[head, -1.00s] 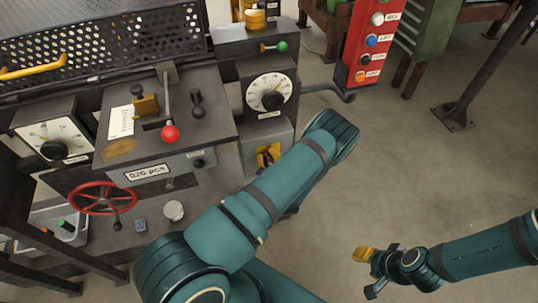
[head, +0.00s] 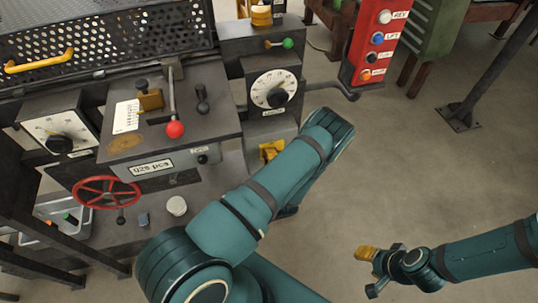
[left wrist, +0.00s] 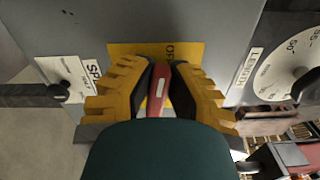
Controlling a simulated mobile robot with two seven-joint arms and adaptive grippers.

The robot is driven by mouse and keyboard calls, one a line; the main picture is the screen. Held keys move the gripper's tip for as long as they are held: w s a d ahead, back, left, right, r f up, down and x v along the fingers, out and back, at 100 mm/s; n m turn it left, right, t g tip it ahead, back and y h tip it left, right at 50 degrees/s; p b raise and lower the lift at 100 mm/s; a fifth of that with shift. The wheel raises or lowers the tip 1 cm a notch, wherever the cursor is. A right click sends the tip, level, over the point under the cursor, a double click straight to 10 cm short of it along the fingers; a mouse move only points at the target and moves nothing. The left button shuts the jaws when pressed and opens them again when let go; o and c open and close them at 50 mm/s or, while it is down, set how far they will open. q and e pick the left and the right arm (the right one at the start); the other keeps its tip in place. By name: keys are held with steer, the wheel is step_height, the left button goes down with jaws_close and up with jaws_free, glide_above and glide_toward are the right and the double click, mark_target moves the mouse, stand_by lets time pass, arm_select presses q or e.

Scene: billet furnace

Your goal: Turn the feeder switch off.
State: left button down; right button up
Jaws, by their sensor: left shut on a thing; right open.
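The feeder switch (left wrist: 157,90) shows in the left wrist view as a red handle in front of a yellow plate (left wrist: 193,50) with turned "OFF" lettering. My left gripper (left wrist: 161,70) is shut on this handle, with one yellow finger on each side. The handle leans slightly to the right in that view, its far end near the lettering. The handle's base is hidden behind my gripper. In the head view, my left forearm covers most of the switch area. My right gripper (head: 367,268) is open and empty over the floor at lower right.
The "LENGTH" dial (head: 273,90) sits just above the switch area. A red-knobbed lever (head: 175,129), a red handwheel (head: 107,191) and a red button box (head: 375,42) are around it.

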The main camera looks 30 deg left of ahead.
arm_select(q)
steer(key=shift+a+f+n, duration=0.1)
steer(key=shift+f+n, duration=0.05)
steer(key=shift+n, duration=0.85)
steer(key=c, duration=0.9)
jaws_free()
steer(key=v, duration=1.2)
steer(key=shift+w, duration=0.1)
